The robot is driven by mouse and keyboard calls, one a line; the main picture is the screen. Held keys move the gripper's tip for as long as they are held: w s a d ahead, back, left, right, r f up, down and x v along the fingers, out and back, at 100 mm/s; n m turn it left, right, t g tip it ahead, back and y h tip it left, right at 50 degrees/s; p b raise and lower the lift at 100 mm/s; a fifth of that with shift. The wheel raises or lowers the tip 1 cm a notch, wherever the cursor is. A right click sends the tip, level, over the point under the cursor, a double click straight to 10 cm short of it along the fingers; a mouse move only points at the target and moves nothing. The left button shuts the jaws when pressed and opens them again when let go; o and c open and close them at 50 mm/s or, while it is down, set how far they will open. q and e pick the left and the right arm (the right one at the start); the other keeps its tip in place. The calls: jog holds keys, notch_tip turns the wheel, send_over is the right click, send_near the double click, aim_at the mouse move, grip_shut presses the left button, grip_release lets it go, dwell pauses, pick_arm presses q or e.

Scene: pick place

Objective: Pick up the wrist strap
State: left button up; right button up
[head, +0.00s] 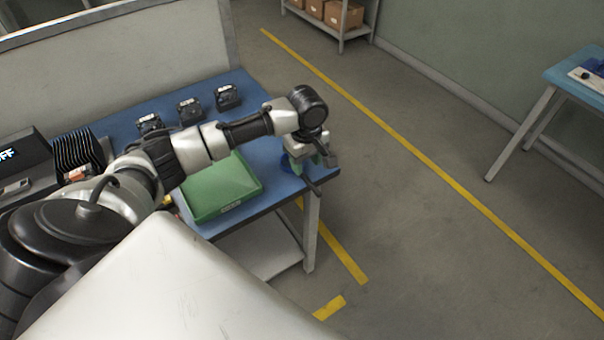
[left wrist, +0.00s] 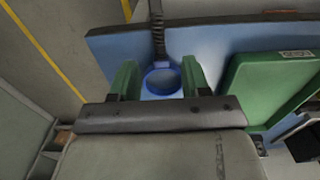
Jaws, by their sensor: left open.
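The wrist strap (left wrist: 161,92) is a blue band with a black coiled cord, lying on the blue worktable (head: 262,92). In the head view a bit of its blue band (head: 286,163) shows near the table's right end, mostly hidden by my left gripper (head: 319,172). In the left wrist view my left gripper (left wrist: 160,78) is open, with its two green fingers on either side of the band. The fingers look apart from the band; their height above the table is hard to tell. My right gripper is not in view.
A green tray (head: 222,190) sits close beside the strap; it also shows in the left wrist view (left wrist: 270,85). Several black fan-like units (head: 190,110) stand along the table's back. A black rack (head: 80,155) is at the left. The floor right of the table is clear.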

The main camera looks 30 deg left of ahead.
aim_at(306, 177)
pick_arm(q)
jog(key=shift+d+f, duration=0.1)
jog(key=shift+f, duration=2.65)
grip_shut()
